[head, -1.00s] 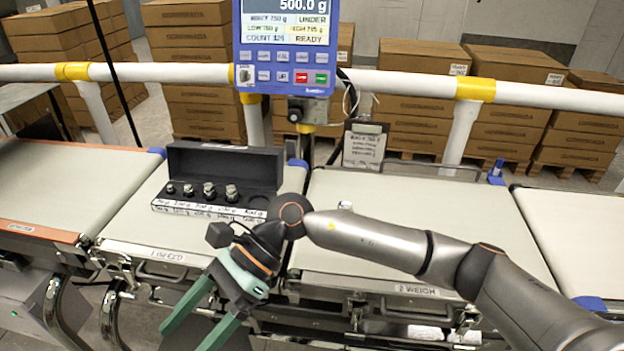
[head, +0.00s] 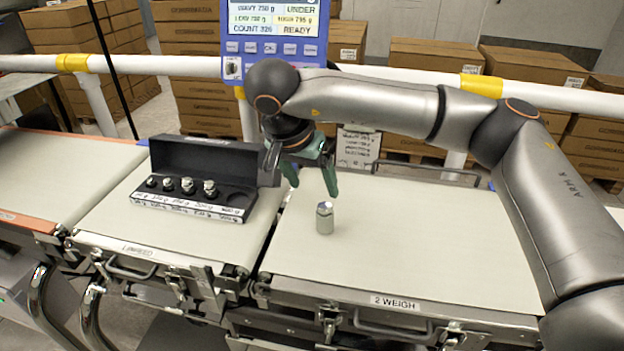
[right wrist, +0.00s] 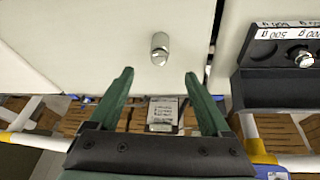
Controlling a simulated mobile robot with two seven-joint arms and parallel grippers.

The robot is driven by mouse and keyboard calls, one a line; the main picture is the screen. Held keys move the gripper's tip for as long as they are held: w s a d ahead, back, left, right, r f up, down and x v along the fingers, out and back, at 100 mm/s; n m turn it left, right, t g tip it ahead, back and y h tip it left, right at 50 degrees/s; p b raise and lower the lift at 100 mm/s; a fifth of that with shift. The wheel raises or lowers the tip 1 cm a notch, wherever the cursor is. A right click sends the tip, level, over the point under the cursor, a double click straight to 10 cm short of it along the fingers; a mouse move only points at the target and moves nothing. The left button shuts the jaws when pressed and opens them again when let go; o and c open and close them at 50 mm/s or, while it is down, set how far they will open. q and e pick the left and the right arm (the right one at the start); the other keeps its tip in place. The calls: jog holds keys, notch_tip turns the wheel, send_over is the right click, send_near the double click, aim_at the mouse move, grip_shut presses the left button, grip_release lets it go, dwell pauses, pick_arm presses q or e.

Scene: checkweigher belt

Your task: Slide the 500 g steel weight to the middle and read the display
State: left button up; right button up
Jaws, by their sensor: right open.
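The steel weight (head: 325,217), a small shiny cylinder with a knob, stands upright on the belt marked 2 WEIGH (head: 430,240), towards its left side. It also shows in the right wrist view (right wrist: 160,48), beyond my fingertips. My right gripper (head: 313,187) is open and empty, its green fingers pointing down behind the weight and apart from it. The fingers also show in the right wrist view (right wrist: 159,74). The blue display (head: 275,40) is cut off at the top; its main number is out of frame, and UNDER and READY are legible. My left gripper is not in view.
A black weight case (head: 205,155) with several smaller weights stands open on the infeed belt, left of the weigh belt. A white rail (head: 400,78) and a small card on a stand (head: 357,148) are behind. The belt right of the weight is clear.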

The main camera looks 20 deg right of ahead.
aim_at(323, 208)
jog(key=shift+d, duration=0.1)
dwell(0.3)
jog(key=x, duration=1.2)
jog(key=shift+f, duration=0.25)
jog(key=shift+c, duration=0.4)
grip_shut()
